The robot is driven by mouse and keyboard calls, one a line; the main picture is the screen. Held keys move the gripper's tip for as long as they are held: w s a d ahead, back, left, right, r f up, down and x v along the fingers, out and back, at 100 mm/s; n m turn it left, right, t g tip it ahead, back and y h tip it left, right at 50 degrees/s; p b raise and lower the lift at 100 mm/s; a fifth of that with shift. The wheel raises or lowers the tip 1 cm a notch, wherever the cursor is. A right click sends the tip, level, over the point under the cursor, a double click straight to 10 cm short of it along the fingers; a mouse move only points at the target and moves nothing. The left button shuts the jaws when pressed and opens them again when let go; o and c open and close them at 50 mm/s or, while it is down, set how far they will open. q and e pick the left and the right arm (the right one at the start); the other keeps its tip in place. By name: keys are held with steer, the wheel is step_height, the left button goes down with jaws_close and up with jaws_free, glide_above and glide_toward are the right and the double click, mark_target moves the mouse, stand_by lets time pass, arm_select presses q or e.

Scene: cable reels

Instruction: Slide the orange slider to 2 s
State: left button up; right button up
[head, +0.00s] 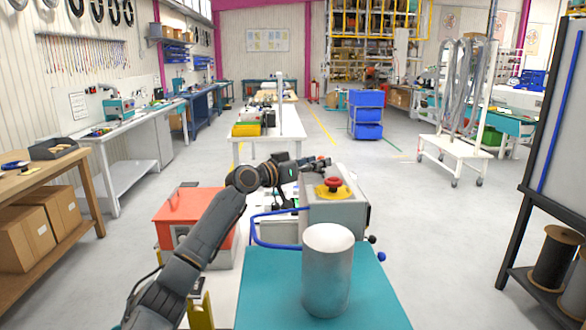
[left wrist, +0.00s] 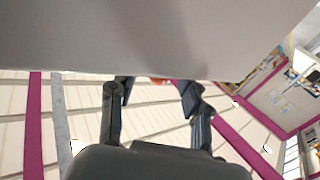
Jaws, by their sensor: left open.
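My left gripper (head: 318,163) is at the far upper edge of a grey machine box (head: 335,221) in the head view. In the left wrist view its two dark fingers (left wrist: 155,88) are apart, with their tips reaching a large pale grey surface (left wrist: 160,38). A small orange piece (left wrist: 160,81) shows between the fingertips at the edge of that surface; it may be the orange slider, mostly hidden. The slider's scale and the 2 s mark do not show. My right gripper is not in view.
A red button on a yellow base (head: 333,188) tops the machine box. In front, a grey-white cylinder (head: 328,268) stands on a teal surface (head: 268,290). A blue tube (head: 268,243) curves beside the box. An orange-red box (head: 195,220) stands to the left.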

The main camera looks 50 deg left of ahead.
arm_select(q)
steer(key=s+a, duration=0.1)
steer(key=s, duration=0.9)
